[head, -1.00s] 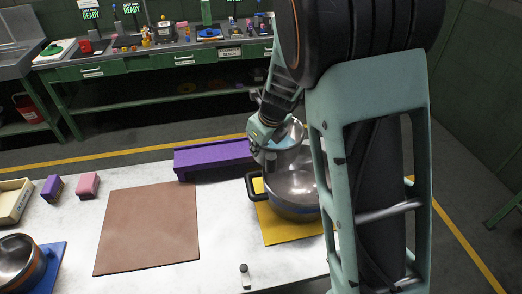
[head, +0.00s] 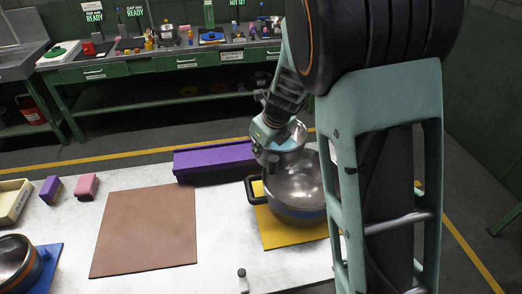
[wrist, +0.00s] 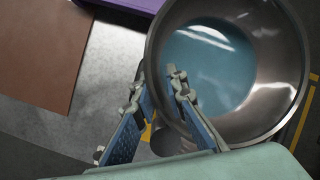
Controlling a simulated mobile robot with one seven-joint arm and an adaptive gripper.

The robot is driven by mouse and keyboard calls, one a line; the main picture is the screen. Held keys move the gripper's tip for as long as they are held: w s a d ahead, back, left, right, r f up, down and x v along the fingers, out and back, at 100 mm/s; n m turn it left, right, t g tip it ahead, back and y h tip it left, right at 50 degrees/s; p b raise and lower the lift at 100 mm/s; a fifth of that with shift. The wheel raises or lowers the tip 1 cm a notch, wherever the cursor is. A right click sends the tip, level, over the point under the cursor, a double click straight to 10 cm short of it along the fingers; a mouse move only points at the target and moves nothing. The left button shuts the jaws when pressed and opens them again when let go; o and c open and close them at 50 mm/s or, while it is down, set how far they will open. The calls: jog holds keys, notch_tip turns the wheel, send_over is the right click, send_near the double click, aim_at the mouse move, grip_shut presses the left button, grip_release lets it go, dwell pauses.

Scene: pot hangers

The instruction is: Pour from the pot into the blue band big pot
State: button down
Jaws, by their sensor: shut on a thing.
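My gripper (head: 268,140) is shut on a small metal pot (head: 294,143) at its near left side. In the wrist view the fingers (wrist: 161,82) reach the pot's rim (wrist: 150,48), and light blue contents (wrist: 210,65) lie in its bottom. The held pot is up in the air, over or just behind the far rim of the blue band big pot (head: 293,185); the exact gap is unclear. The big pot stands upright on a yellow mat (head: 275,231), with a dark handle (head: 251,189) at its left. My arm hides its right side.
A purple box (head: 215,161) lies left of the big pot. A brown mat (head: 145,230) leaves clear room at centre left. Another pot with an orange band (head: 12,262) sits on a blue mat (head: 47,270). A small bottle (head: 243,281) stands at the front.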

jog(key=shift+w+f+t+y+b, duration=0.1)
jog(key=shift+f+t+y+b, duration=0.3)
jog(key=shift+f+b, duration=1.65)
notch_tip(320, 180, up, 3)
jog(key=y+b, duration=0.1)
jog(key=b, duration=0.5)
jog(key=shift+f, duration=0.1)
jog(key=shift+r+m+y+b, duration=0.2)
jog(key=shift+m+y+b, duration=0.15)
jog(key=shift+b, duration=0.3)
jog(key=shift+r+t+y+b, duration=0.3)
jog(key=shift+t+y+b, duration=0.1)
jog(key=shift+b, duration=0.7)
jog(key=shift+b, duration=0.3)
jog(key=shift+r+b, duration=0.2)
jog(key=shift+b, duration=0.2)
jog(key=shift+d+r+y+b, duration=0.1)
jog(key=shift+y+b, duration=0.25)
jog(key=shift+b, duration=0.35)
jog(key=b, duration=0.2)
jog(key=t+y+b, duration=0.1)
jog(key=b, duration=0.1)
jog(key=shift+s+d+r, duration=0.2)
jog(key=shift+d+r, duration=0.1)
jog(key=shift+r, duration=0.05)
